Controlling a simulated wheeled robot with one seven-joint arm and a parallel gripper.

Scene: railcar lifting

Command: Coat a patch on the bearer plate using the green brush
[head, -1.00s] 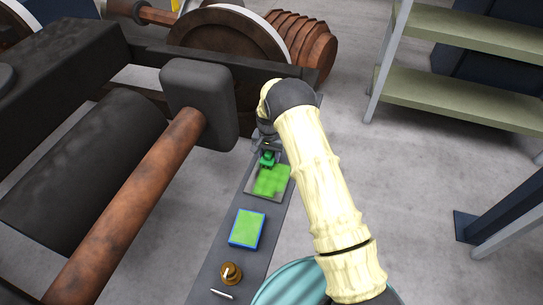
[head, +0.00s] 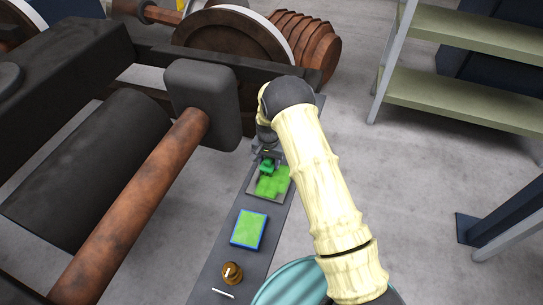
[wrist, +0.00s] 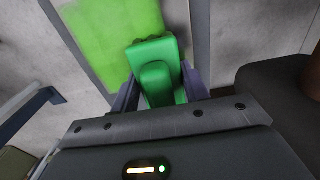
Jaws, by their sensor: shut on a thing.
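My gripper (wrist: 160,88) is shut on the green brush (wrist: 157,68), with one finger on either side of it. In the head view the brush (head: 267,168) is at the far left part of the bearer plate (head: 262,198), a grey square on the long dark beam. A bright green patch (head: 273,183) with a stepped, uneven edge covers much of the plate; grey shows along its left and near sides. In the wrist view the green patch (wrist: 112,35) lies beyond the brush. Whether the bristles touch the plate is hidden.
A blue-rimmed tray (head: 236,242) with a green surface sits nearer on the beam. A brown knobbed object (head: 232,272) and a white stick (head: 223,293) lie nearer still. A dark buffer (head: 203,100) with a rusty shaft stands left. Steps (head: 462,95) stand right.

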